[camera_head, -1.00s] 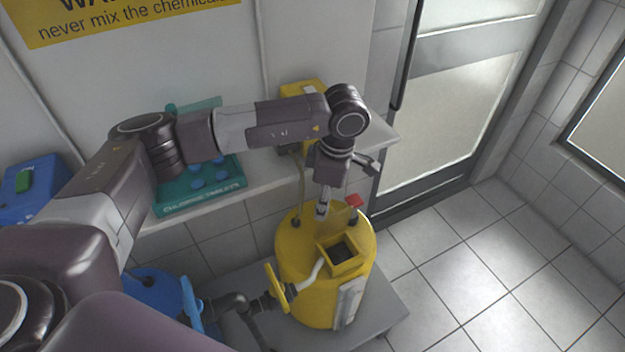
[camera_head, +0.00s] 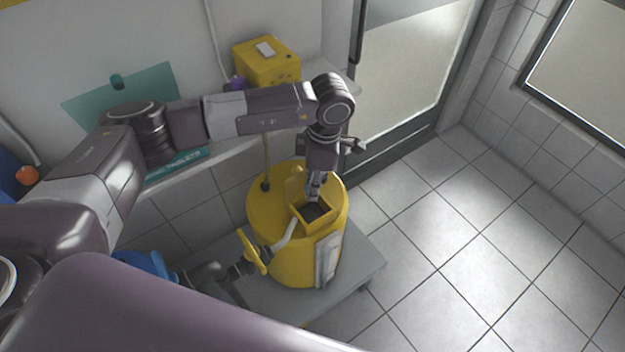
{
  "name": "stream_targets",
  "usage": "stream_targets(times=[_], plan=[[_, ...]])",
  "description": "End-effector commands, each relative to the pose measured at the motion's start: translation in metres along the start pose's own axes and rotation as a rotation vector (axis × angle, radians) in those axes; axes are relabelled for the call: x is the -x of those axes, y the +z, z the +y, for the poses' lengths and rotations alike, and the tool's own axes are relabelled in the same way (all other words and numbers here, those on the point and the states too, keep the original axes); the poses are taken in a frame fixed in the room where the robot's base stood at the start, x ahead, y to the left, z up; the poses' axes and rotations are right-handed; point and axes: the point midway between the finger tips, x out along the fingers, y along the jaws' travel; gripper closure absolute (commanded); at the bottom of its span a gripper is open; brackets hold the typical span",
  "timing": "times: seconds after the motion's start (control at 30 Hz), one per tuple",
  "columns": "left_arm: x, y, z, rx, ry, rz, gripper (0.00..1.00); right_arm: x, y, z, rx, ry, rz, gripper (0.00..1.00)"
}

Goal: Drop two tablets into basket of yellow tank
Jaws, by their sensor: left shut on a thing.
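The yellow tank (camera_head: 268,218) stands on a grey platform in the middle of the head view. Its square basket (camera_head: 325,224) is open on top, with a dark inside. My left gripper (camera_head: 316,188) points down just above the far edge of the basket. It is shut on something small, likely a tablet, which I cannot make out. The teal tablet box (camera_head: 182,165) on the shelf is mostly hidden behind my left arm; its raised teal lid (camera_head: 82,105) shows. My right gripper is not in view.
A yellow box (camera_head: 267,62) stands on the shelf behind the tank. A yellow valve handle (camera_head: 252,250) sticks out in front of the tank. A blue tank (camera_head: 143,262) shows partly at lower left. The tiled floor (camera_head: 470,240) at right is clear.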

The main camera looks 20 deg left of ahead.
Motion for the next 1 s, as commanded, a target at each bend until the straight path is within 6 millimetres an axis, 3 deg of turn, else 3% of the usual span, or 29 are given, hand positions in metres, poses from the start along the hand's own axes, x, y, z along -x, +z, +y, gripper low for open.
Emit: stream_targets(times=[0.3, 1.0], plan=[[-0.037, 0.005, -0.001, -0.001, -0.001, 0.0, 0.94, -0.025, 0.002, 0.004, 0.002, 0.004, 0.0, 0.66], [-0.099, 0.013, 0.0, -0.001, 0.0, -0.001, 0.94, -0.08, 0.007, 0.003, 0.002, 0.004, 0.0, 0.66]])
